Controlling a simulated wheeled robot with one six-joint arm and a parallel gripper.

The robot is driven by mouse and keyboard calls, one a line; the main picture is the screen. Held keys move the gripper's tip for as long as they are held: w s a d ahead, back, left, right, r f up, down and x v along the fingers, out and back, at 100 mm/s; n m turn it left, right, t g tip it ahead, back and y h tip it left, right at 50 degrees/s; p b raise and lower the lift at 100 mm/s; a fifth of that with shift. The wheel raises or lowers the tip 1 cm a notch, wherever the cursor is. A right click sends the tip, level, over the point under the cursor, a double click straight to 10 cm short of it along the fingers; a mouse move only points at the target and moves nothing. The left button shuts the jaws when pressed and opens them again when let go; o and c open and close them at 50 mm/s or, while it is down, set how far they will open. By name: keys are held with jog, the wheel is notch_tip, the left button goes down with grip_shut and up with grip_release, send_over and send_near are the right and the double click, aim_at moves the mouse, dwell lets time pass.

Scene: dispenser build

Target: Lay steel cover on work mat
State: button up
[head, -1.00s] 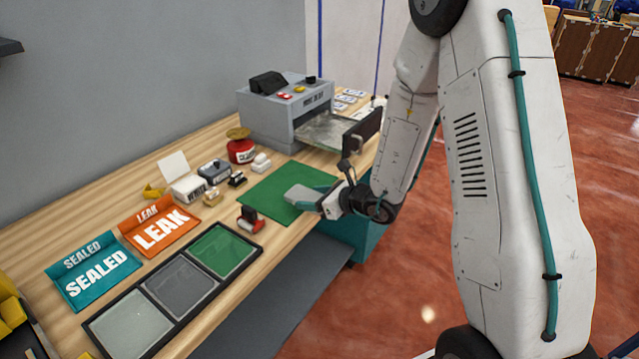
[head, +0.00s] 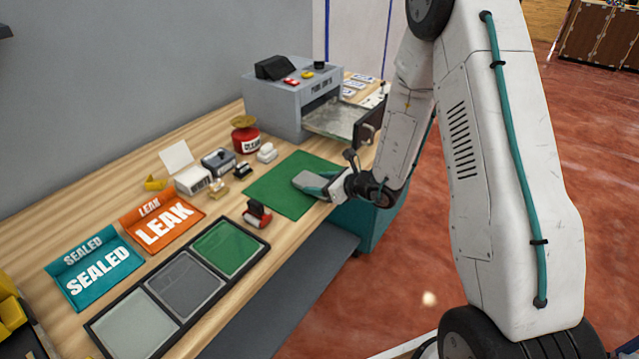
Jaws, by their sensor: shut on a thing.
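The green work mat (head: 272,188) lies flat on the wooden bench. My gripper (head: 322,182) is at the mat's right front side, reaching in from the right. It is shut on a flat grey plate, which looks like the steel cover (head: 305,181). The cover lies over the right part of the mat, roughly level. I cannot tell whether it touches the mat or hangs just above it. My gripper hides the cover's near end.
A grey machine (head: 290,100) with an open drawer stands behind the mat. A three-part tray (head: 180,285) and SEALED (head: 95,265) and LEAK (head: 163,222) bins are nearer.

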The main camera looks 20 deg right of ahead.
jog(key=shift+f, duration=0.15)
jog(key=o, duration=1)
jog(key=shift+o, duration=0.2)
